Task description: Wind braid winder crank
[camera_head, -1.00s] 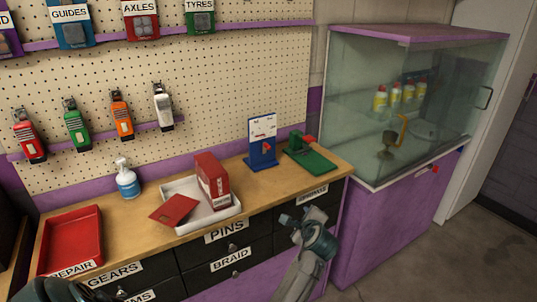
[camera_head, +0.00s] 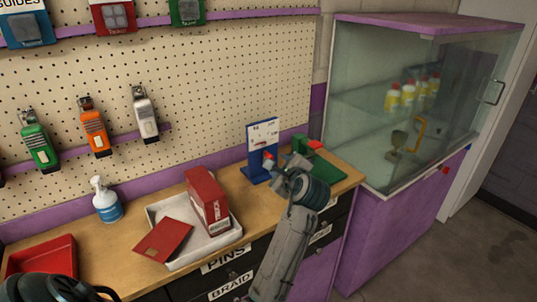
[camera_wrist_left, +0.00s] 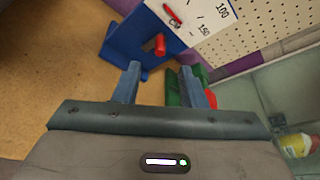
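A blue stand with a white scale card (camera_head: 263,134) stands near the right end of the wooden bench; it is close in the left wrist view (camera_wrist_left: 127,42), with a red peg (camera_wrist_left: 160,44) sticking out. Right of it is a green device (camera_head: 325,168) with a red part (camera_head: 316,145). Which one is the braid winder I cannot tell. My left gripper (camera_head: 282,168) is in front of both. Its two fingers are apart in the left wrist view (camera_wrist_left: 160,70), with nothing between them; the green device is partly hidden behind the right finger. My right gripper is not in view.
A white tray (camera_head: 178,268) with a red box (camera_head: 207,200) and a red card (camera_head: 163,240) stands left of my arm. A glass cabinet (camera_head: 375,110) stands right; a pegboard (camera_head: 230,80) backs the bench.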

